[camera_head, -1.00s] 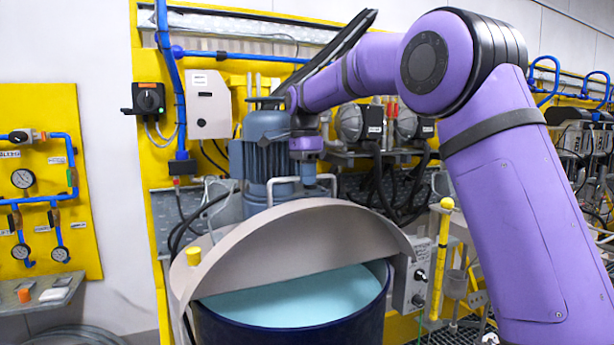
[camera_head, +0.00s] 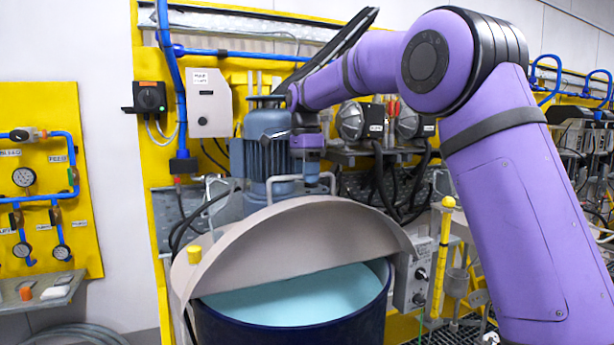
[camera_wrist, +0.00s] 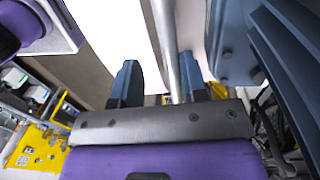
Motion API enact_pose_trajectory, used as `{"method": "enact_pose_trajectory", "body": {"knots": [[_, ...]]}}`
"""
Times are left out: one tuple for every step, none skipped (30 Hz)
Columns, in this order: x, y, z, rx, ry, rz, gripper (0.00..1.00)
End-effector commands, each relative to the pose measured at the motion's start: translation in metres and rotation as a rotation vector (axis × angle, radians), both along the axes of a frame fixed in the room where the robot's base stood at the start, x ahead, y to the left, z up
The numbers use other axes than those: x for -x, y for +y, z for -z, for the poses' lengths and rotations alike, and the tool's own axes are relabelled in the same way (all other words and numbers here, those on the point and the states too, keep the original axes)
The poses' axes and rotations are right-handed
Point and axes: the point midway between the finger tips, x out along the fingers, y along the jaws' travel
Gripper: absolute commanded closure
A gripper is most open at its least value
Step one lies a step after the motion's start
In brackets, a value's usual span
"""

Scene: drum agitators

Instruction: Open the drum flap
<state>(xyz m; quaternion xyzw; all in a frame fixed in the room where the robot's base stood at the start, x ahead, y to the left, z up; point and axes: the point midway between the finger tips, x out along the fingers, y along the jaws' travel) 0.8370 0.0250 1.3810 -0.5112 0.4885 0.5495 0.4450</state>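The drum (camera_head: 290,335) is dark blue and stands in the lower middle of the head view. Its pale beige flap (camera_head: 300,238) is raised and tilted, and light blue contents (camera_head: 300,298) show below its edge. A metal bar handle (camera_head: 284,180) stands at the flap's upper back. My gripper (camera_wrist: 158,66) is beside this handle, behind the flap in the head view. In the wrist view its two dark blue fingers are apart, and a metal bar (camera_wrist: 164,38) runs down between them, closer to the right finger. Whether the fingers touch it, I cannot tell.
A blue-grey motor (camera_head: 264,150) stands close behind the flap, beside my gripper. A yellow post (camera_head: 440,260) and a grey switch box (camera_head: 412,275) stand right of the drum. A yellow gauge panel (camera_head: 45,180) hangs at the left.

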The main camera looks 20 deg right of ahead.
Motion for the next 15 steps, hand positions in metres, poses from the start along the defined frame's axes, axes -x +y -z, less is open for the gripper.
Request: {"method": "enact_pose_trajectory", "body": {"knots": [[-0.001, 0.000, -0.005, 0.000, -0.003, 0.000, 0.61], [-0.001, 0.000, -0.009, 0.000, -0.003, 0.000, 0.61], [-0.002, 0.000, -0.015, -0.001, -0.004, 0.000, 0.61], [-0.002, 0.000, -0.019, -0.001, -0.005, 0.000, 0.61], [-0.002, 0.001, -0.025, -0.001, -0.004, 0.000, 0.61], [-0.004, 0.001, -0.033, -0.001, -0.005, 0.000, 0.61], [-0.004, 0.001, -0.038, -0.001, -0.004, 0.000, 0.61], [-0.005, 0.001, -0.045, -0.001, -0.005, -0.001, 0.61], [-0.005, 0.001, -0.053, -0.001, -0.004, -0.001, 0.61], [-0.006, 0.001, -0.058, 0.000, -0.003, 0.000, 0.61], [-0.007, 0.001, -0.063, 0.000, -0.003, 0.000, 0.61], [-0.007, 0.001, -0.070, 0.000, -0.002, 0.000, 0.61], [-0.007, 0.001, -0.075, 0.000, -0.003, 0.000, 0.61], [-0.007, 0.001, -0.079, 0.000, -0.002, 0.000, 0.61], [-0.008, 0.001, -0.084, 0.000, -0.002, 0.000, 0.61]]}}
